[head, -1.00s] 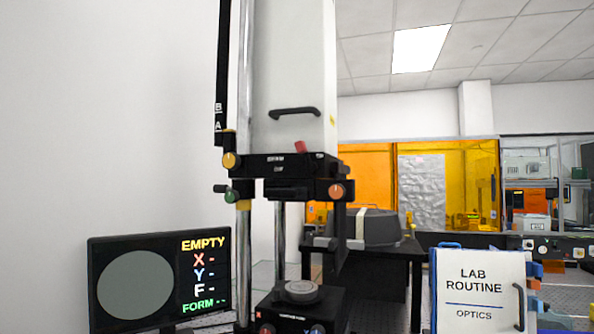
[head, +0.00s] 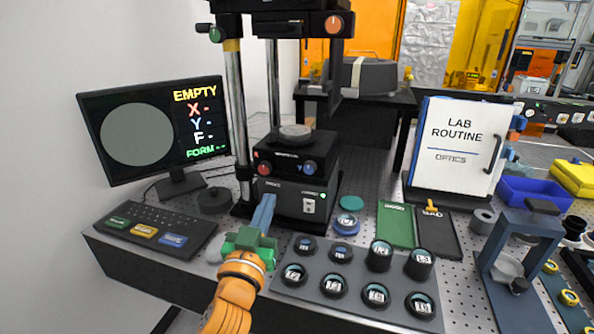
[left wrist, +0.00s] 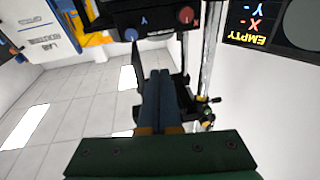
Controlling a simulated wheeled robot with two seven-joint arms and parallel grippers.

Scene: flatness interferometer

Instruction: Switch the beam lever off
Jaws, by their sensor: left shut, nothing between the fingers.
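The interferometer stand (head: 233,95) rises at the centre in the head view, its upper housing cut off by the top edge. On its base box (head: 283,203) a small white switch (head: 309,206) sits beside a green light; its label is too small to read. No part can be surely told as the beam lever in the current views. My left gripper (head: 268,198), green with blue fingers, is shut and empty, just in front of the base box, left of the switch. In the left wrist view its fingers (left wrist: 159,75) are together. My right gripper is not in view.
A monitor (head: 145,130) reading EMPTY and a keypad (head: 155,228) stand at left. A tray (head: 340,290) of several round parts lies right of my left arm.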

